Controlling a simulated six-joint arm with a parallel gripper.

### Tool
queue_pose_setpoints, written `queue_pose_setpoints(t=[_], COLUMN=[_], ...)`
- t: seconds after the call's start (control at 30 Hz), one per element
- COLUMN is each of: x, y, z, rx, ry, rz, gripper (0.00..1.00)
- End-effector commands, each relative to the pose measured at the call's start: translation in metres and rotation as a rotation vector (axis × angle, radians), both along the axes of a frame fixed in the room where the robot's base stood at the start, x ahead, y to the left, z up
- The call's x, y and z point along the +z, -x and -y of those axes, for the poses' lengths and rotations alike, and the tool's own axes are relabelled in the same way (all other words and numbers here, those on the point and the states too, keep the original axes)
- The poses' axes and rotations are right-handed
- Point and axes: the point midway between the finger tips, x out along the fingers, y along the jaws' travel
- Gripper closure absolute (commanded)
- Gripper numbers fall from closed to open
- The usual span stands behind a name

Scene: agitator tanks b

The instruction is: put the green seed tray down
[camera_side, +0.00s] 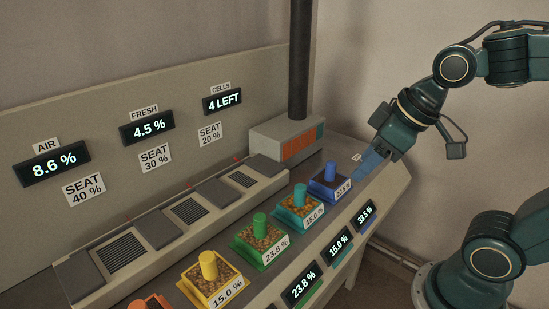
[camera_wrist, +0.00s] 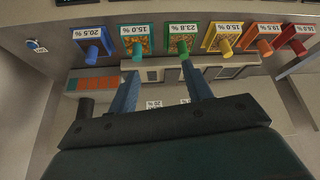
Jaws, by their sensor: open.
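The green seed tray (camera_side: 262,240) has a green upright knob, holds brownish seed and is labelled 23.8 %. It sits in the row on the bench between the yellow and teal trays. In the wrist view the green tray (camera_wrist: 181,40) is near the top, with its label upside down. My gripper (camera_side: 366,170) is open and empty, beyond the blue tray at the right end of the bench, apart from the green tray. In the wrist view the blue fingers of my gripper (camera_wrist: 161,72) are spread with nothing between them.
Neighbouring trays are yellow (camera_side: 210,280), teal (camera_side: 299,208), blue (camera_side: 330,184) and orange (camera_side: 150,303); a red one (camera_wrist: 297,38) shows in the wrist view. Behind the row are grilles and flat plates. A dark pipe (camera_side: 300,60) rises from a grey box (camera_side: 287,139).

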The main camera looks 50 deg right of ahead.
Motion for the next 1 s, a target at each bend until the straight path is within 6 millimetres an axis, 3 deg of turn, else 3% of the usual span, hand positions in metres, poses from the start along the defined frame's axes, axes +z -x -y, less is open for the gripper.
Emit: queue_pose_setpoints(t=[0.1,0.33,1.0], x=[0.007,0.012,0.012], y=[0.023,0.048,0.051], z=[0.006,0.014,0.015], rx=[-0.084,-0.193,-0.209], ry=[-0.012,-0.036,-0.04], rz=[0.011,0.014,0.014], gripper=[0.5,0.5,0.5])
